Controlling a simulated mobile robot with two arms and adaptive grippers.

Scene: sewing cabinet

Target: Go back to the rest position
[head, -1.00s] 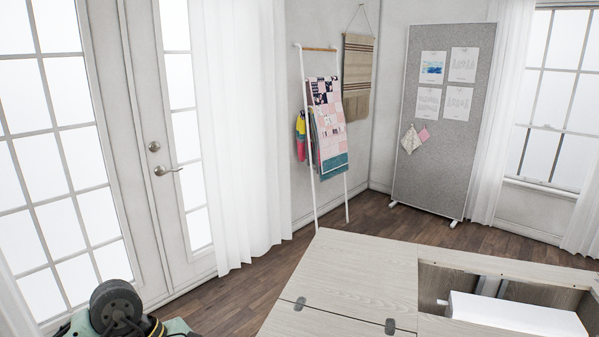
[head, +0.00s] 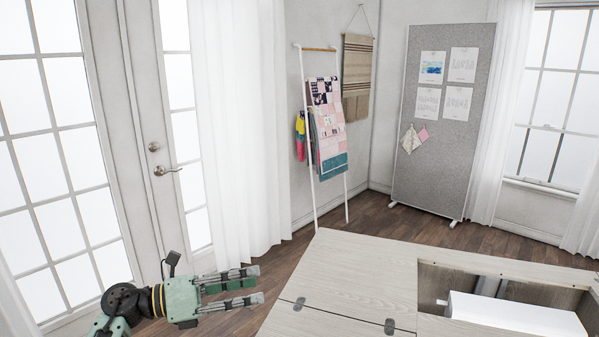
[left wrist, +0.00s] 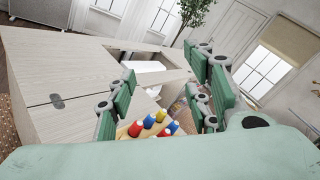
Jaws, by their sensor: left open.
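My left gripper (head: 240,285) is in the lower left of the head view, just left of the sewing cabinet (head: 350,268). Its fingers point right, are apart, and hold nothing. In the left wrist view, its green fingers (left wrist: 162,100) frame the cabinet's pale wooden top (left wrist: 60,62) and a group of red, blue and yellow spools (left wrist: 152,125) beyond them. The white sewing machine (head: 515,315) sits in the cabinet's opening, partly cut off by the frame. My right gripper is not in view.
A glazed door (head: 75,150) and white curtain (head: 240,130) stand on the left. A ladder rack with a quilt (head: 328,120) and a grey pinboard (head: 440,150) stand at the back. Wooden floor (head: 375,220) is clear between the cabinet and the pinboard.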

